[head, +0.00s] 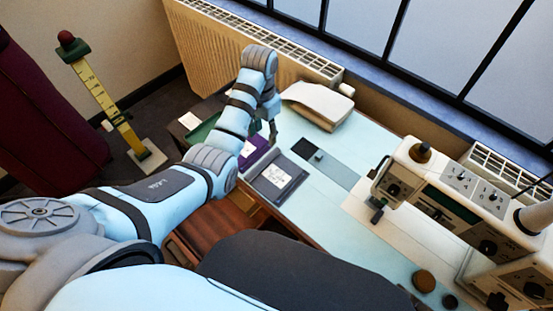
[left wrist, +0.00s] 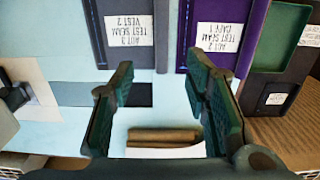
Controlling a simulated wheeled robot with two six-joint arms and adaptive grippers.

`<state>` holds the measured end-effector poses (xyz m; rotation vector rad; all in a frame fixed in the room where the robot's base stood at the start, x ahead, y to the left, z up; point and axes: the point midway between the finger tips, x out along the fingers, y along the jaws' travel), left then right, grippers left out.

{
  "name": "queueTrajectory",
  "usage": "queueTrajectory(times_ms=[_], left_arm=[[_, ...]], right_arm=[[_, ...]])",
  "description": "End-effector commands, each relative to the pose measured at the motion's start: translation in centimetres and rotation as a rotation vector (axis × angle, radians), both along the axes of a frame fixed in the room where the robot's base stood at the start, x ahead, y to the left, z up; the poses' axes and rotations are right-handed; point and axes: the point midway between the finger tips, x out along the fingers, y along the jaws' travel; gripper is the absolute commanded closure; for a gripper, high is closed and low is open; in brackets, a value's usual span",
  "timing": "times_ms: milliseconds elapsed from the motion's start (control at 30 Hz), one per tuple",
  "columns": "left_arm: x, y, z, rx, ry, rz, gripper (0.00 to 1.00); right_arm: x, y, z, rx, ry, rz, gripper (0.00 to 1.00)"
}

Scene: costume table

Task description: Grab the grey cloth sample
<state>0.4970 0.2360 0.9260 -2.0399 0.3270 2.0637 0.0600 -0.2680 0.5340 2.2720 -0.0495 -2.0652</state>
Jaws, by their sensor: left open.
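A flat pale grey strip (head: 337,172) lies on the light blue table, with a small dark square patch (head: 304,147) at its left end. Both show in the left wrist view, the strip (left wrist: 78,94) at left and the dark patch (left wrist: 138,94) partly behind a finger. I cannot tell for sure which of them is the grey cloth sample. My left gripper (head: 272,139) is over the table beyond the purple tray, left of the patch. In the left wrist view its fingers (left wrist: 163,105) are apart with nothing between them. My right gripper is not in view.
A grey labelled tray (head: 279,177), a purple tray (head: 254,150) and a green tray (head: 204,130) line the table's left side. A white padded object (head: 318,104) stands at the back. A cream sewing machine (head: 440,185) stands at right. The front middle tabletop is mostly clear.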

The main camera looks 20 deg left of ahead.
Motion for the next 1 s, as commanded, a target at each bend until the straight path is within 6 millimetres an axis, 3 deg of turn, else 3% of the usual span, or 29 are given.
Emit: queueTrajectory(times_ms=[233,467,600,700,900,1000], left_arm=[[-0.2,0.1,-6.6,-0.001,0.007,0.000,0.57],[0.0,0.2,-10.0,0.000,0.002,-0.001,0.57],[0.2,0.4,-12.9,0.000,0.004,-0.001,0.57],[0.2,0.4,-14.0,0.000,0.002,-0.001,0.57],[0.2,0.4,-13.9,0.000,0.000,-0.001,0.57],[0.2,0.4,-13.9,0.000,0.000,-0.001,0.73]], right_arm=[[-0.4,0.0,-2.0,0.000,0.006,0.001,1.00],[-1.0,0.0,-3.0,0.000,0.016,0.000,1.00],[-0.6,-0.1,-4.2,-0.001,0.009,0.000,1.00],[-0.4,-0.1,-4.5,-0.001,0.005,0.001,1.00],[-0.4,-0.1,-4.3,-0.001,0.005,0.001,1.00],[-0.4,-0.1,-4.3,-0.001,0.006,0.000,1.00]])
